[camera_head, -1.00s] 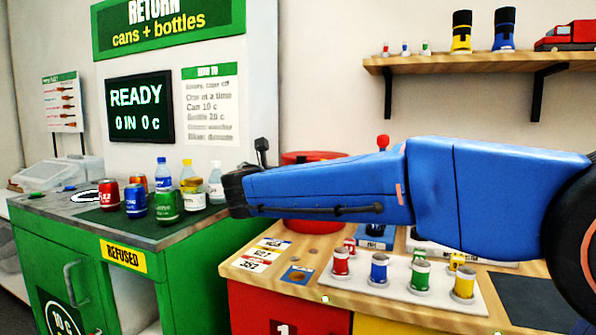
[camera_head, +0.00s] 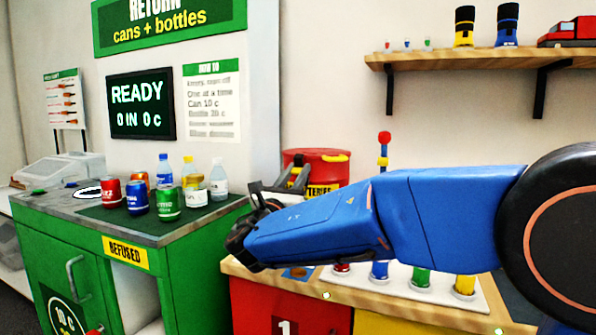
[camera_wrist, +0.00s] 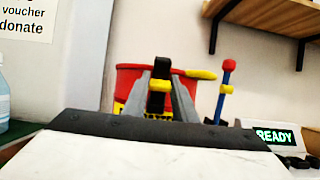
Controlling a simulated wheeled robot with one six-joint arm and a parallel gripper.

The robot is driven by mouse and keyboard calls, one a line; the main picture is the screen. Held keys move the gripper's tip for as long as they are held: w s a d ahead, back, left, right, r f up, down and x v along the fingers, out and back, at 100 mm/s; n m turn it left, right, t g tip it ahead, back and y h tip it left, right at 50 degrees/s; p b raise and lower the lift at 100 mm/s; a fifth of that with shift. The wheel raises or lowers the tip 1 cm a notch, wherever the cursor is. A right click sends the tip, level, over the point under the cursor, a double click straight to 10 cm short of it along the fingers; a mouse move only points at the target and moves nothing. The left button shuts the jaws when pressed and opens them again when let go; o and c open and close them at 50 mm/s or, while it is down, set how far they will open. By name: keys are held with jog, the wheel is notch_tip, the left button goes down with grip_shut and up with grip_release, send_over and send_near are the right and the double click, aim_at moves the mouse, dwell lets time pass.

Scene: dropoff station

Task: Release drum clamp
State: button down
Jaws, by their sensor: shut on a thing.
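The red drum (camera_head: 312,156) stands behind my arm, with a yellow label partly showing. A yellow handle (camera_head: 336,158) lies at its rim, pointing right; it also shows in the wrist view (camera_wrist: 201,74). I cannot tell whether this handle is the clamp's lever. My gripper (camera_head: 297,174) is in front of the drum. In the wrist view its two grey fingers (camera_wrist: 160,78) stand on either side of a dark upright piece (camera_wrist: 159,90), shut on it. That piece overlaps the drum in the picture; whether it is fixed to the drum cannot be told.
A blue post with a red ball (camera_head: 384,137) stands right of the drum. Cans and bottles (camera_head: 168,202) stand on the green counter at left. The workbench (camera_head: 497,318) holds colored cylinders beneath my arm. A wall shelf (camera_head: 480,58) is above.

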jog(key=shift+s+f+t, duration=0.15)
jog(key=shift+f+t, duration=0.05)
jog(key=shift+t, duration=0.4)
jog(key=c, duration=1.4)
grip_release()
jog(key=shift+a, duration=0.1)
jog(key=shift+c, duration=0.2)
jog(key=shift+s, duration=0.1)
jog(key=v, duration=1.7)
jog(key=shift+a+f, duration=0.15)
jog(key=shift+f, duration=0.1)
